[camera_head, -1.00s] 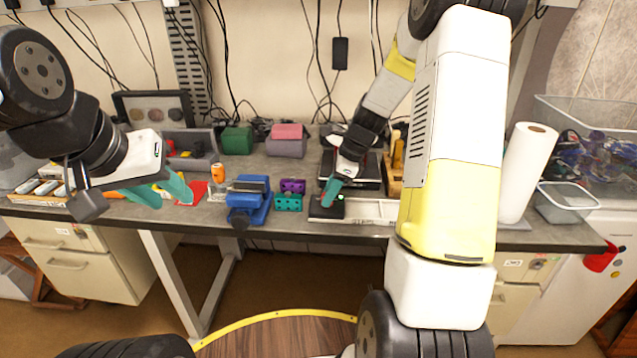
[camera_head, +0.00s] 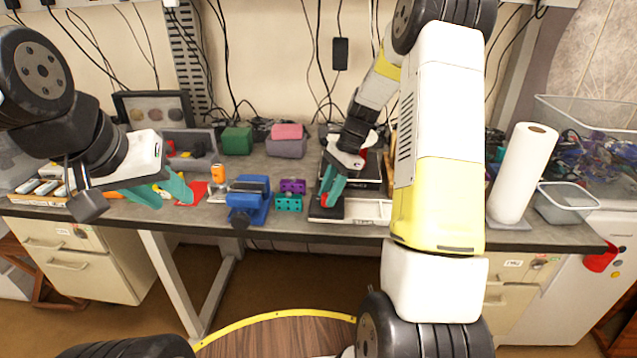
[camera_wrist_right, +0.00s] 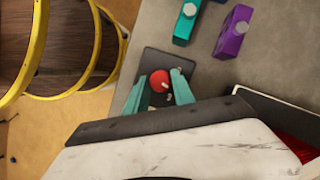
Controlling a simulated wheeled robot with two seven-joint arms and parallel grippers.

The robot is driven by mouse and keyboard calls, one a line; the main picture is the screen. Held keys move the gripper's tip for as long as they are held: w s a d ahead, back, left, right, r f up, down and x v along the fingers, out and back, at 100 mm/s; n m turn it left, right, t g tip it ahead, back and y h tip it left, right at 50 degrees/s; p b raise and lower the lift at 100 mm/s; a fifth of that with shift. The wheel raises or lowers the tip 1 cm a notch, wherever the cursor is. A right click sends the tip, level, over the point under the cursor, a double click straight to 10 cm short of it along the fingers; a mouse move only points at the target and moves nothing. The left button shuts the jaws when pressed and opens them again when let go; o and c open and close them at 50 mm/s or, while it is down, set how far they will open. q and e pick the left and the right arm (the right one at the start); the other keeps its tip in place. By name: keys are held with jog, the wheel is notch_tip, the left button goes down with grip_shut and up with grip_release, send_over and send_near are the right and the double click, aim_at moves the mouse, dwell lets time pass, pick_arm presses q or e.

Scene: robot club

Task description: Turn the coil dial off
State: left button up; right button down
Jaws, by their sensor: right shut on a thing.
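The coil dial is a round red knob (camera_wrist_right: 159,81) with a small pale mark, on a dark flat base (camera_wrist_right: 152,60) near the bench's front edge. In the right wrist view, my right gripper (camera_wrist_right: 166,88) has its teal fingers on either side of the knob, shut on it.
A blue vise (camera_head: 249,200), a purple block (camera_head: 292,186) and a teal block (camera_head: 288,203) stand left of the dial. An orange-topped bottle (camera_head: 218,174) is farther left. A white paper roll (camera_head: 522,175) stands at the right.

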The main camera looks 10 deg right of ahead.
jog(key=n+g, duration=0.1)
jog(key=n, duration=0.2)
jog(key=n+g+h, duration=0.1)
jog(key=n, duration=0.2)
jog(key=shift+w+a, duration=0.1)
jog(key=shift+w, duration=0.1)
jog(key=n+h, duration=0.1)
jog(key=n, duration=0.1)
jog(key=n+g+h, duration=0.1)
jog(key=n, duration=0.2)
jog(key=shift+a+n, duration=0.1)
jog(key=shift+n, duration=0.2)
jog(key=c, duration=1.1)
grip_release()
jog(key=shift+w+r, duration=0.1)
jog(key=v, duration=0.7)
jog(key=shift+w+r, duration=0.15)
jog(key=shift+r, duration=0.1)
